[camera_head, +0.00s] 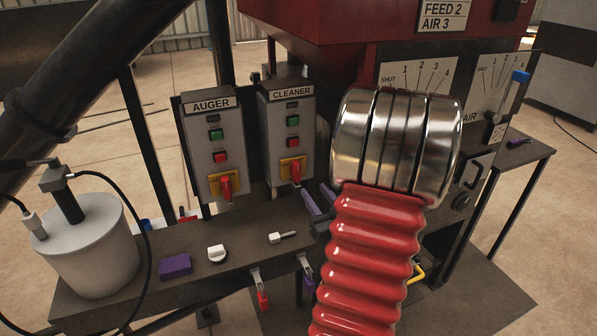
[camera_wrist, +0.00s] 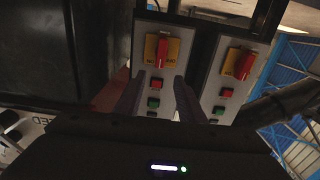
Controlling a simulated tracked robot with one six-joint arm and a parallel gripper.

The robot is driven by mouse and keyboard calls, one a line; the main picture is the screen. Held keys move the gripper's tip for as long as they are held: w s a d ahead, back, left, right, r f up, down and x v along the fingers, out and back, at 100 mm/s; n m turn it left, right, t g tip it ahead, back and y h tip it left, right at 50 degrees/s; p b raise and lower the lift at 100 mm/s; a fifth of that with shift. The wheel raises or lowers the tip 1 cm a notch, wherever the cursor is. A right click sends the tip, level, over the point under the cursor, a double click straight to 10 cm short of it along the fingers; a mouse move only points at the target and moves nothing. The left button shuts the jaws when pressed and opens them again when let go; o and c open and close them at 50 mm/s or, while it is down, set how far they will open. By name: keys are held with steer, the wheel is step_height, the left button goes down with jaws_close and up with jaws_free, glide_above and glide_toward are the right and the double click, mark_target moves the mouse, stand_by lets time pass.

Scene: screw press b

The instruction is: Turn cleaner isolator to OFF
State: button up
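The CLEANER box (camera_head: 287,127) is a grey control box with a green and a red button. Its isolator, a red handle (camera_head: 296,172) on a yellow plate, sits at the bottom of its face. In the wrist view, which is inverted, the red handle (camera_wrist: 168,51) stands roughly along the box's length, on a yellow plate (camera_wrist: 150,50) with partly legible lettering. My gripper (camera_head: 315,190) is just below and right of the isolator in the head view. In the wrist view my gripper (camera_wrist: 159,80) has its fingers apart and empty, with the handle beyond the tips, seemingly untouched.
The similar AUGER box (camera_head: 213,143) stands close to the left, with its own red handle (camera_head: 227,188). The bench (camera_head: 130,290) below carries a purple block (camera_head: 175,265), a white knob (camera_head: 217,253) and a grey canister (camera_head: 88,245). The red machine (camera_head: 330,40) rises behind.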

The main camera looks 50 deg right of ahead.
mark_target(298, 169)
steer(key=x, duration=1.2)
steer(key=shift+w+d, duration=0.1)
steer(key=shift+w, duration=0.15)
steer(key=shift+c, duration=0.2)
steer(key=c, duration=0.9)
steer(key=shift+o, duration=0.2)
